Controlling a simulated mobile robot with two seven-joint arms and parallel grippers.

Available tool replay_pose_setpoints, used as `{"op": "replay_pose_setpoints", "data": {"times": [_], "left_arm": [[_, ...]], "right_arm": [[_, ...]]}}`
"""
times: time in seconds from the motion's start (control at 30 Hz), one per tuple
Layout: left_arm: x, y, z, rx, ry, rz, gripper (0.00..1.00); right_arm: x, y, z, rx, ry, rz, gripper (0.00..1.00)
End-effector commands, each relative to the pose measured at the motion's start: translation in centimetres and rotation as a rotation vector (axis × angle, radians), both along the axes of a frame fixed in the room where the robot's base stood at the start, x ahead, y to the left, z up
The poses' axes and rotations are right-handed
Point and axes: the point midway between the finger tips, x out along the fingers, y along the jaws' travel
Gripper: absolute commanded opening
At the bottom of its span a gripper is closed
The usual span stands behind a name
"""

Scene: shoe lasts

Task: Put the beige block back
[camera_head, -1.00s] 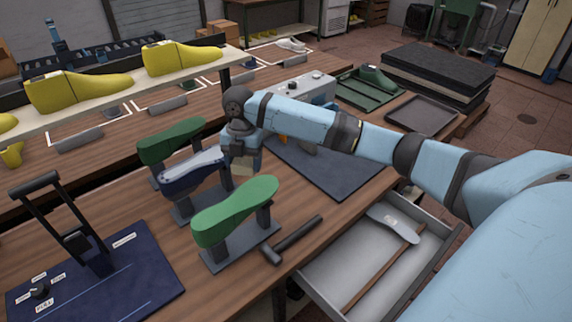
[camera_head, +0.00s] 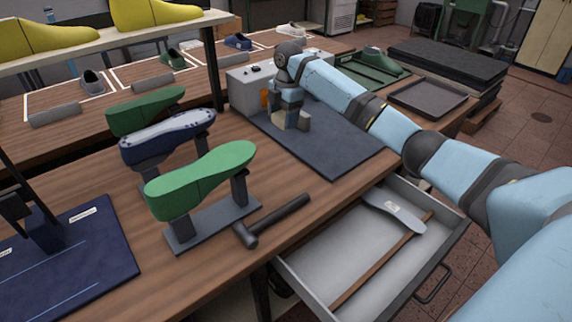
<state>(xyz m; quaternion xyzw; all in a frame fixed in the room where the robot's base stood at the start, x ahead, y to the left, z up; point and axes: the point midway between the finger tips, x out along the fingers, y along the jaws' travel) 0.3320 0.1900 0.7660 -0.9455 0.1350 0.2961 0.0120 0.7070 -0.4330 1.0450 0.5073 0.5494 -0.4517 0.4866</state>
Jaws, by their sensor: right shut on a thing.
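My right gripper (camera_head: 287,112) is over the back left part of the dark mat (camera_head: 335,150), close to the grey box. It is shut on the beige block (camera_head: 304,121), which shows only in part at the fingers, low over the mat. I cannot tell whether the block touches the mat. My left gripper is out of view.
Two green lasts and a navy shoe stand on the bench (camera_head: 120,225) to the left, the nearer green last (camera_head: 200,180) on a grey stand. A hammer (camera_head: 270,220) lies in front. An open drawer (camera_head: 345,260) juts out at the front. The mat's right part is clear.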

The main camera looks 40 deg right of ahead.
Motion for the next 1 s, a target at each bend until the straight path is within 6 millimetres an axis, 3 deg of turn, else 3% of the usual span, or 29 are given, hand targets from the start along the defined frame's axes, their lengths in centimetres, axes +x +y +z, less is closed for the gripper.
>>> {"op": "replay_pose_setpoints", "data": {"times": [0.2,0.4,0.67,0.9,1.0], "left_arm": [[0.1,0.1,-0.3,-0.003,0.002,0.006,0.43],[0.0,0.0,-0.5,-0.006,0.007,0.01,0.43],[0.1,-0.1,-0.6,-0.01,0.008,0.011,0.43],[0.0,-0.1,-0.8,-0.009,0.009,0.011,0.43],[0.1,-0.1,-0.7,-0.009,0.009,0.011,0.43]], "right_arm": [[-0.1,0.0,-6.2,0.001,0.004,-0.001,0.47],[-0.1,0.0,-10.3,-0.001,0.002,0.0,0.47],[0.0,0.0,-12.3,0.0,0.001,0.001,0.47],[-0.1,0.0,-15.7,0.0,0.002,0.001,0.47],[0.0,0.0,-15.9,0.0,0.0,0.002,0.47]]}}
